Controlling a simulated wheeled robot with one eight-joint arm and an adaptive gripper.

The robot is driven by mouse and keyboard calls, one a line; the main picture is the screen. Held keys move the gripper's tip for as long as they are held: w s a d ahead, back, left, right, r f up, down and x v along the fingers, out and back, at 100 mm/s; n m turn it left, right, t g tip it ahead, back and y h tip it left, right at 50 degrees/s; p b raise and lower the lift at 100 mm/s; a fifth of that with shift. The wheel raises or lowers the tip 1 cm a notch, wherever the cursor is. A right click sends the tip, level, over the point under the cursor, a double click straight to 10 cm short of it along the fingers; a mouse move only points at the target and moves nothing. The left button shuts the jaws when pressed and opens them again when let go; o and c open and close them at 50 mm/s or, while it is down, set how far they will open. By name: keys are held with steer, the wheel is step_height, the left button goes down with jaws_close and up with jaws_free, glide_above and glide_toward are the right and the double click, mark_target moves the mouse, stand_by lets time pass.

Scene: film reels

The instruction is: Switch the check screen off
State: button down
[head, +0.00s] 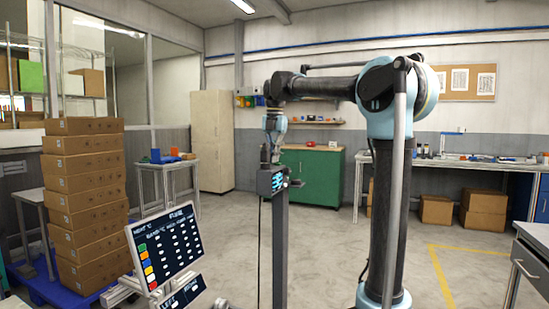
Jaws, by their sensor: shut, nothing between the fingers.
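A small dark screen (271,182) with lit blue-white text stands on top of a grey post in the middle of the view. A larger tilted display (165,246) with rows of white text and a column of coloured squares stands at the lower left. I cannot tell for sure which one is the check screen. My gripper (270,160) points down just above and behind the small screen. It is shut and holds nothing. Its fingertips are small and partly hidden, so I cannot tell whether they touch the screen or its mount.
Stacked cardboard boxes (85,205) stand on a blue pallet (60,285) at the left. A green cabinet (312,177) and a tall beige cabinet (212,140) stand behind. A workbench (455,165) is at the back right. Open floor lies between.

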steer(key=shift+a+f, duration=0.1)
steer(key=shift+f, duration=0.15)
steer(key=shift+a+f, duration=0.2)
steer(key=shift+a, duration=0.2)
steer(key=shift+s+d, duration=0.15)
steer(key=shift+d, duration=0.05)
